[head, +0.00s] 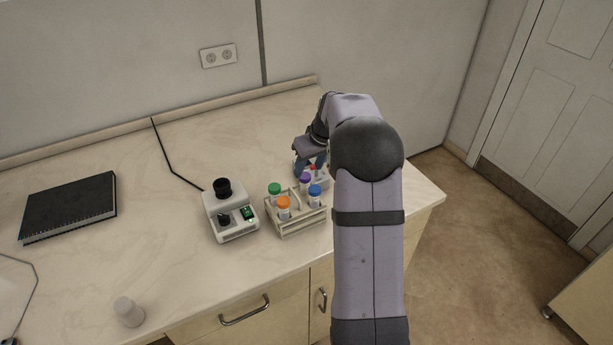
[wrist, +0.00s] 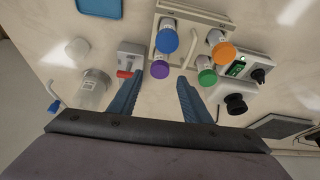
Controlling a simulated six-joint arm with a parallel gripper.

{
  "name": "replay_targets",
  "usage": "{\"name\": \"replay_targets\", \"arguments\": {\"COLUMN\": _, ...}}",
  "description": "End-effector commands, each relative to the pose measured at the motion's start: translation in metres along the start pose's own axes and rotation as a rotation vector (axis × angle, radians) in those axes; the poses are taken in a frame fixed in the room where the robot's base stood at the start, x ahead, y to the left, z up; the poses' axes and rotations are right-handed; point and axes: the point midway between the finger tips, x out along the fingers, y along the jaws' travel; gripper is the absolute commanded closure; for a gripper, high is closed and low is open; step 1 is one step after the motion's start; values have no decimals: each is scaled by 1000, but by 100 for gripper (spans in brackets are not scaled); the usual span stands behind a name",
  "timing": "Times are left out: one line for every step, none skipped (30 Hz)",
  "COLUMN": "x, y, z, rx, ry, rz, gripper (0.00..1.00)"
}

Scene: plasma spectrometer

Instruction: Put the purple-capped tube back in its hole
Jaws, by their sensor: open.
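The purple-capped tube (head: 305,178) stands upright at the back right corner of the wooden rack (head: 301,229). In the wrist view its purple cap (wrist: 160,69) shows near the rack's edge, just beyond and roughly between my fingertips. I cannot tell how deep the tube sits or whether it is in a hole. My gripper (wrist: 160,77) is open, with its two blue fingers apart and nothing clearly held. In the head view my gripper (head: 308,163) is just behind the rack, partly hidden by my arm.
Blue-capped (head: 315,190), orange-capped (head: 283,202) and green-capped (head: 274,188) tubes stand close by in the rack. A white device (head: 232,226) stands left of it. A grey device with a red part (wrist: 130,57) and a clear labelled container (wrist: 93,90) are near my gripper.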

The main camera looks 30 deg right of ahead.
Motion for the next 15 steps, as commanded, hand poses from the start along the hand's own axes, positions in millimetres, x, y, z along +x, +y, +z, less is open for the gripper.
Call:
{"name": "replay_targets", "arguments": {"x": -8, "y": 1, "z": 0, "rx": 0, "ry": 5, "rz": 3, "gripper": 56}}
{"name": "replay_targets", "arguments": {"x": -13, "y": 1, "z": 0, "rx": 1, "ry": 4, "rz": 2, "gripper": 56}}
{"name": "replay_targets", "arguments": {"x": -20, "y": 1, "z": 0, "rx": 1, "ry": 4, "rz": 2, "gripper": 56}}
{"name": "replay_targets", "arguments": {"x": -24, "y": 0, "z": 0, "rx": 1, "ry": 3, "rz": 2, "gripper": 56}}
{"name": "replay_targets", "arguments": {"x": -29, "y": 1, "z": 0, "rx": 1, "ry": 3, "rz": 2, "gripper": 56}}
{"name": "replay_targets", "arguments": {"x": -34, "y": 1, "z": 0, "rx": 1, "ry": 3, "rz": 2, "gripper": 56}}
{"name": "replay_targets", "arguments": {"x": -38, "y": 1, "z": 0, "rx": 1, "ry": 2, "rz": 2, "gripper": 56}}
{"name": "replay_targets", "arguments": {"x": -41, "y": 1, "z": 0, "rx": 1, "ry": 2, "rz": 2, "gripper": 56}}
{"name": "replay_targets", "arguments": {"x": -45, "y": 1, "z": 0, "rx": 1, "ry": 1, "rz": 1, "gripper": 56}}
{"name": "replay_targets", "arguments": {"x": -48, "y": 1, "z": 0, "rx": 1, "ry": 1, "rz": 1, "gripper": 56}}
{"name": "replay_targets", "arguments": {"x": -50, "y": 1, "z": 0, "rx": 1, "ry": 1, "rz": 1, "gripper": 56}}
{"name": "replay_targets", "arguments": {"x": -52, "y": 1, "z": 0, "rx": 1, "ry": 1, "rz": 1, "gripper": 56}}
{"name": "replay_targets", "arguments": {"x": -53, "y": 1, "z": 0, "rx": 1, "ry": 0, "rz": 1, "gripper": 56}}
{"name": "replay_targets", "arguments": {"x": -54, "y": 0, "z": 0, "rx": 1, "ry": 0, "rz": 0, "gripper": 56}}
{"name": "replay_targets", "arguments": {"x": -55, "y": 0, "z": 0, "rx": 1, "ry": -1, "rz": 0, "gripper": 56}}
